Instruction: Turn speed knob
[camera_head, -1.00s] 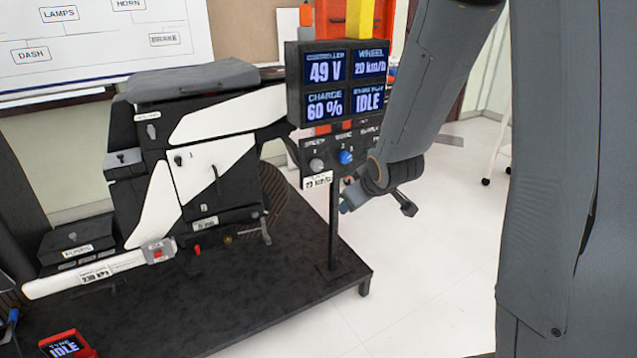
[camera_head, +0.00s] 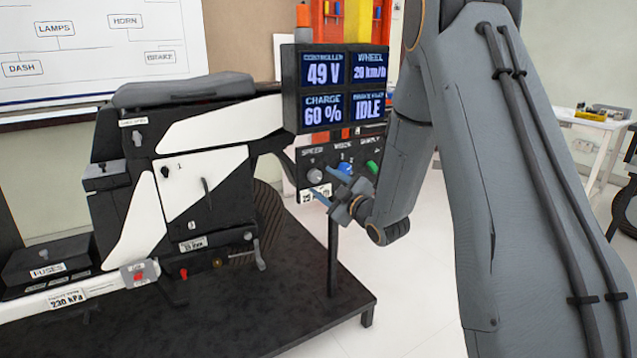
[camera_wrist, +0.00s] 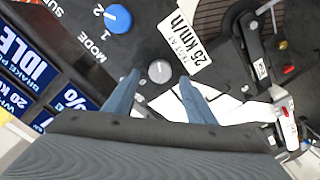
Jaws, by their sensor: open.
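The speed knob (camera_head: 314,176) is a small grey knob under the SPEED label on the black panel below the display. In the wrist view the grey knob (camera_wrist: 160,71) shows between my two blue fingers. My gripper (camera_head: 328,184) is open, its fingertips in front of the panel and close to the knob. The gripper (camera_wrist: 159,80) holds nothing. Whether a finger touches the knob I cannot tell. A white 25 km/h tag (camera_wrist: 184,46) sits beside the knob. The display (camera_head: 343,88) reads WHEEL 20 km/h.
The blue mode knob (camera_head: 345,168) and a green knob (camera_head: 372,167) sit to the right on the same panel. The black and white chassis (camera_head: 190,170) stands on a dark platform (camera_head: 250,305) to the left.

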